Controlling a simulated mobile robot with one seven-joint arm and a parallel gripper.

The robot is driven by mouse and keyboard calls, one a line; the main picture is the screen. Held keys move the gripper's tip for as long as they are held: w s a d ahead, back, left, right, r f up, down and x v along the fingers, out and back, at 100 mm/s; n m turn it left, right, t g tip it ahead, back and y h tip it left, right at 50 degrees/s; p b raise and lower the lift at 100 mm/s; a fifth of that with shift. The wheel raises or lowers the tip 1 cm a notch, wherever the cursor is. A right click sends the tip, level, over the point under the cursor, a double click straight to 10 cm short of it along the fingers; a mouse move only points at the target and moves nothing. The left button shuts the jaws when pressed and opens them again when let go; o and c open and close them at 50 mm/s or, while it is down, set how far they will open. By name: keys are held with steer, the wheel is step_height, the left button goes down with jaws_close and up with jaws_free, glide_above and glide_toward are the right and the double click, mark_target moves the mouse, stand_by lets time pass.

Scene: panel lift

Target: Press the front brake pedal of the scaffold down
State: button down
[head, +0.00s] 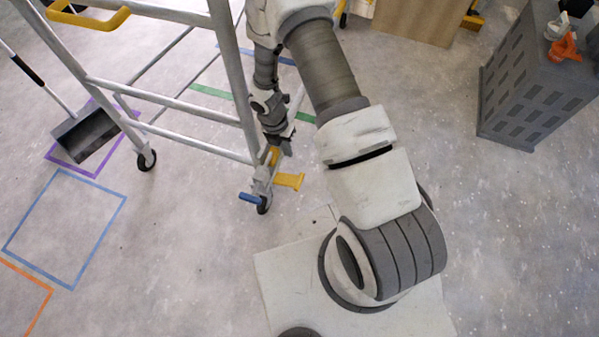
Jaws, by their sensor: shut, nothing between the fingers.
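The scaffold (170,97), a pale metal frame on casters, stands at the upper left. Its near caster (264,205) carries a small blue lever (249,198) pointing left and a flat yellow pedal-like piece (290,181) pointing right. I cannot tell from the picture which of these is the front brake pedal, or whether it is up or down. My gripper (281,147) is shut and empty, beside the scaffold's near post and above the yellow piece in the picture. Contact cannot be told; my arm hides part of the scaffold behind.
Another caster (146,159) stands left, by a long-handled dustpan (85,133). A yellow handle (88,18) tops the scaffold. A wooden panel (415,20) is at the back. Floor at lower left and right is clear.

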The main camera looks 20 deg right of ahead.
mark_target(298, 181)
step_height(298, 181, down, 2)
steer(key=shift+s+f, duration=0.1)
steer(key=shift+s, duration=0.05)
stand_by(0.3)
steer(key=f+b, duration=0.1)
steer(key=f, duration=0.3)
steer(key=s+d+f+b, duration=0.1)
steer(key=f+b, duration=0.1)
steer(key=f, duration=0.3)
steer(key=d+f+b, duration=0.1)
steer(key=f+b, duration=0.1)
steer(key=f, duration=0.2)
steer(key=shift+s+d+f, duration=0.15)
steer(key=shift+s+f, duration=0.15)
steer(key=shift+s, duration=0.05)
